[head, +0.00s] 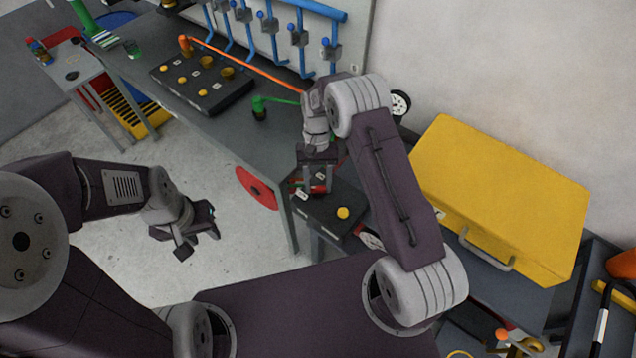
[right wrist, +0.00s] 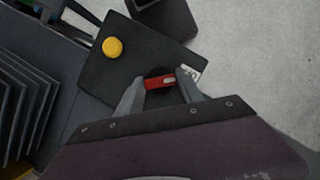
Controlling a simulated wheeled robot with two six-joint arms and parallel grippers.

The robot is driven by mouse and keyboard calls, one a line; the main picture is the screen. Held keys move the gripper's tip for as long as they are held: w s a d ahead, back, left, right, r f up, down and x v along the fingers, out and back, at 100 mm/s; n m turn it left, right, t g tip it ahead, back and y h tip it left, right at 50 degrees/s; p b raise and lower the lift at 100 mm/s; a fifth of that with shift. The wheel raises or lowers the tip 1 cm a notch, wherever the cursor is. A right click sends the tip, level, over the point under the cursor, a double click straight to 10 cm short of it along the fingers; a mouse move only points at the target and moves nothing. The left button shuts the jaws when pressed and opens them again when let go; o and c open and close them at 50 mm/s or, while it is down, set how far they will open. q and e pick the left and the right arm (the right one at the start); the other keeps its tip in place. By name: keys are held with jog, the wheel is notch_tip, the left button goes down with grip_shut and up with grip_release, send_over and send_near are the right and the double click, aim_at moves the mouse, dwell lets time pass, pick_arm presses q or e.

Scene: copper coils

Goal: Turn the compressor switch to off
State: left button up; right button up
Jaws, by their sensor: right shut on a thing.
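A black switch box (head: 322,216) stands at the end of the grey workbench, with a round yellow knob (head: 343,213) on its top. In the right wrist view the box (right wrist: 104,76), the yellow knob (right wrist: 113,47) and a red switch handle (right wrist: 158,82) show. My right gripper (right wrist: 157,84) is shut on the red handle, one finger on each side. In the head view my right gripper (head: 318,186) points down at the box and hides part of the handle. My left gripper (head: 198,244) is open and empty over the floor, away from the box.
A black panel (head: 212,98) with several yellow knobs lies further back on the workbench. Blue pipes with valves (head: 270,25) run along the wall. A yellow case (head: 500,190) stands right of my right arm. The floor at left (head: 130,285) is clear.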

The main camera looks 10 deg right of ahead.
jog(key=o, duration=1.4)
jog(key=b+v, duration=0.1)
jog(key=v, duration=0.8)
jog(key=shift+r, duration=0.1)
